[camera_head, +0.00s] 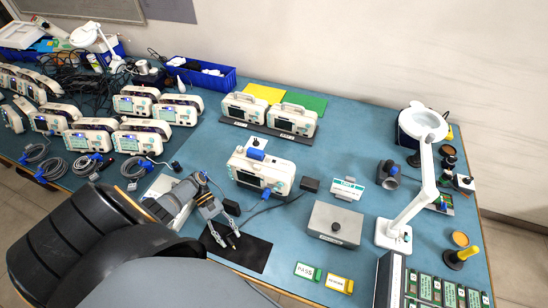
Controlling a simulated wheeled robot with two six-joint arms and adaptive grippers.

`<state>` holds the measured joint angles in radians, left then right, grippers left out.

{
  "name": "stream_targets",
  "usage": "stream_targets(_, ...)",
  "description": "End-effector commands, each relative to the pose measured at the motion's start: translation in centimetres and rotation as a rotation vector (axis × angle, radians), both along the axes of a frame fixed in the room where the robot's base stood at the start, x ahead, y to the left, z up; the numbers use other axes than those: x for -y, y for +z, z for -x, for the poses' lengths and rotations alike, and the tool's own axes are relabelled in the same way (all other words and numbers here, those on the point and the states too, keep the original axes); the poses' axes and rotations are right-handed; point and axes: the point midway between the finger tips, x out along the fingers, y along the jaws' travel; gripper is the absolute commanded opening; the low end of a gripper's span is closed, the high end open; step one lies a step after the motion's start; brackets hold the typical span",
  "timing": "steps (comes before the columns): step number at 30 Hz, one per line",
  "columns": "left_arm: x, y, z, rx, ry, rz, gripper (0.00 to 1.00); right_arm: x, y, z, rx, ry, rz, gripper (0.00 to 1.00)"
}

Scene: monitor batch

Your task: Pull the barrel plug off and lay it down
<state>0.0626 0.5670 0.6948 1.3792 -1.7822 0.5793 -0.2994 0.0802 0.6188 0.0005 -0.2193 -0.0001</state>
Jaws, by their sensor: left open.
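A white monitor (262,171) with a blue top part and a dark screen stands on the blue table at the middle. A dark cable (285,202) runs along its front from the right towards my left gripper. A small blue piece (266,193) shows at the monitor's lower front; whether it is the barrel plug, I cannot tell. My left gripper (230,241) is open and empty, in front of and left of the monitor, over the black mat (252,256). A dark block (231,207) lies between gripper and monitor. My right gripper is not in view.
A black box (310,185) lies right of the monitor. A grey metal box (334,224) and a white magnifier lamp (405,205) stand further right. Pass (306,271) and second (339,283) label cards lie in front. Several monitors and coiled cables crowd the left.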

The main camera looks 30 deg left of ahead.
Motion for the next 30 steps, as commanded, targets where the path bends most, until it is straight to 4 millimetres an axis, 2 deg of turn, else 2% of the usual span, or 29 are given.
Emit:
stream_targets(6, -3.4, 2.0, -1.2, 0.002, 0.003, -0.002, 0.42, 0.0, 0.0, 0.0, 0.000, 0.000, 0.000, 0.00)
stream_targets(12, -5.6, 3.3, -1.8, 0.001, 0.002, -0.001, 0.42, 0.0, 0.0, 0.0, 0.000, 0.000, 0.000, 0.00)
stream_targets(30, -5.9, 3.7, -1.8, 0.001, 0.000, 0.000, 0.42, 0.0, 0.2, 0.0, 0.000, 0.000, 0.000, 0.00)
